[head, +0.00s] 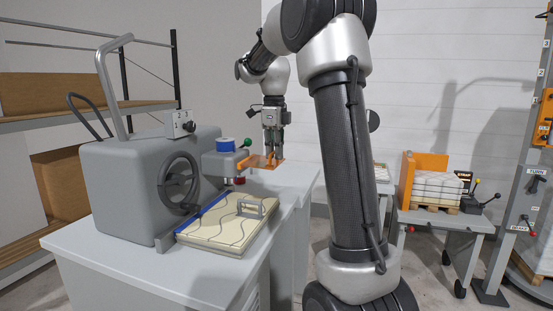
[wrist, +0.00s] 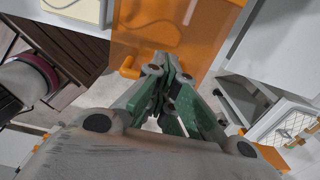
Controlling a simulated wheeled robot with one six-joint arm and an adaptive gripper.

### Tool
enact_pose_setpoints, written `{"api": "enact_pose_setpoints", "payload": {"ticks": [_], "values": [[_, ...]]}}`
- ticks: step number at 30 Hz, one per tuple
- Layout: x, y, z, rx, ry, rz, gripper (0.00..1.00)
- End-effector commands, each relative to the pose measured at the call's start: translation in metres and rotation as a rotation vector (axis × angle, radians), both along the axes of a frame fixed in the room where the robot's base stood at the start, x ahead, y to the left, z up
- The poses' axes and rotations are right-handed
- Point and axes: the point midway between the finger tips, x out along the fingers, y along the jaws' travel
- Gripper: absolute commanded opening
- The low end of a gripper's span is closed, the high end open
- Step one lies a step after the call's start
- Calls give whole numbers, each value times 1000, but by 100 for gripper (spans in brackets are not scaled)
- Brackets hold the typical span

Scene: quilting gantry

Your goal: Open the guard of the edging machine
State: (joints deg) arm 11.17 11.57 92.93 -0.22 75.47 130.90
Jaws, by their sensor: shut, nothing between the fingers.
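The edging machine (head: 140,170) is a grey housing with a handwheel on the bench at the left. Its guard (head: 259,161) is an orange see-through plate, lying about flat at the end of the machine's head (head: 218,164). In the wrist view the guard (wrist: 192,30) fills the top middle, with a short orange peg (wrist: 128,68) on its near edge. My gripper (head: 273,148) points down at the guard's outer end. Its green fingers (wrist: 167,68) are shut and empty, right of the peg. Whether they touch the guard I cannot tell.
A cream quilted panel with a small handle (head: 228,224) lies on the bench below the head. A cart with a loaded pallet (head: 436,190) is at the right.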

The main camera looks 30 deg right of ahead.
Motion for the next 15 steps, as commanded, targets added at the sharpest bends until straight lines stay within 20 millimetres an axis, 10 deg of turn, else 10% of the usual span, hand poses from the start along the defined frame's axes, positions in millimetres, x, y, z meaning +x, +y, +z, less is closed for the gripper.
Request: {"api": "enact_pose_setpoints", "payload": {"ticks": [15], "values": [[6,7,9,13,-9,1,0]]}}
